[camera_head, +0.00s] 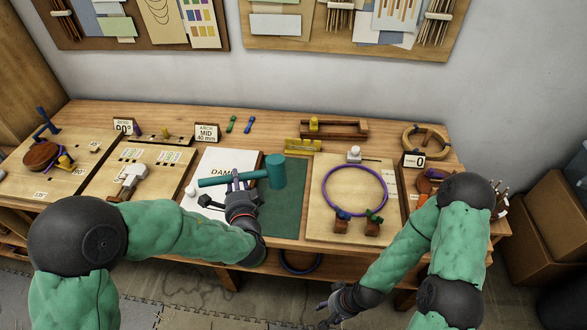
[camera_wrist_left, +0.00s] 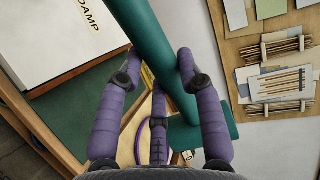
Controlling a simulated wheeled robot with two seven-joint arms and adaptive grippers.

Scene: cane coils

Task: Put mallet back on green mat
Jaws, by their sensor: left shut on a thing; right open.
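The teal mallet (camera_head: 245,174) has a long handle and a block head (camera_head: 275,171) at its right end. In the head view it shows over the white board marked DAMP and the green mat (camera_head: 287,213). My left gripper (camera_head: 238,188) is shut on the mallet's handle. In the left wrist view the mallet (camera_wrist_left: 150,40) passes between the purple fingers, and the green mat (camera_wrist_left: 60,130) shows at the left. The mallet appears raised above the table. My right gripper (camera_head: 330,305) is open and empty, low in front of the table's front edge.
The white DAMP board (camera_head: 218,164) lies just left of the green mat. A wooden board (camera_head: 318,228) with a purple ring (camera_head: 355,168) and clamps lies to its right. A yellow block tool (camera_head: 303,145) sits behind the mat.

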